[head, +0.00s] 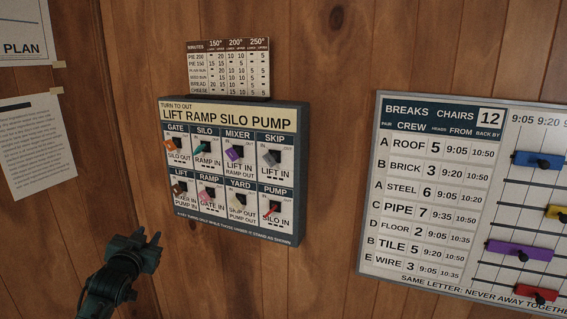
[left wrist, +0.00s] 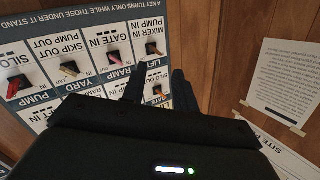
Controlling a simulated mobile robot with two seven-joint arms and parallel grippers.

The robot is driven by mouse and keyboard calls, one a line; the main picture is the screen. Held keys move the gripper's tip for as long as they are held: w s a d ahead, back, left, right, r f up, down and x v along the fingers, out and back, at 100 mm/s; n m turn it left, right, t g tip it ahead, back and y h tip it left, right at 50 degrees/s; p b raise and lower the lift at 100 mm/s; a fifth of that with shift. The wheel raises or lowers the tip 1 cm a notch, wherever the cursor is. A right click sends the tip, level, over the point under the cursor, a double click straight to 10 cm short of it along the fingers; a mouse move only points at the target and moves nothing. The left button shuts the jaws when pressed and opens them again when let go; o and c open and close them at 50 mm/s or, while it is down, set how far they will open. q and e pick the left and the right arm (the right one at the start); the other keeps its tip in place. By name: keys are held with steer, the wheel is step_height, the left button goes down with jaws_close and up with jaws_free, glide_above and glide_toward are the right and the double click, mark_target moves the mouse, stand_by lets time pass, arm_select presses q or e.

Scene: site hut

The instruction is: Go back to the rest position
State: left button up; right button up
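My left gripper (head: 149,240) is at the lower left in the head view, empty, its two fingers apart. It is left of and below the key board (head: 301,180), clear of it in that view. In the left wrist view the open fingers (left wrist: 157,80) show dark in front of the upside-down board (left wrist: 85,20). The board holds two rows of coloured keys, among them an orange gate key (head: 171,146), a brown lift key (head: 179,188) and a red pump key (head: 272,208). My right gripper is in neither view.
A small minutes chart (head: 228,68) is above the key board. A breaks board (head: 430,180) with coloured sliders is on the right. Paper sheets (head: 35,145) are on the wooden wall (head: 335,60) at the left. Bare wall lies between the boards.

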arm_select(q)
steer(key=s+d+f+g+h, duration=0.2)
steer(key=s+d+f, duration=0.5)
steer(key=f, duration=0.4)
steer(key=s+d+f+g+h, duration=0.1)
steer(key=s+d+f, duration=0.3)
steer(key=s, duration=0.6)
steer(key=s+d+f+g+h, duration=0.1)
steer(key=s+d+f, duration=0.2)
steer(key=s, duration=0.7)
steer(key=s+d+f+g, duration=0.2)
steer(key=s+d+f, duration=0.2)
steer(key=s, duration=0.7)
steer(key=shift+d+f+h, duration=0.35)
steer(key=shift+d+h, duration=0.05)
steer(key=shift+d, duration=0.35)
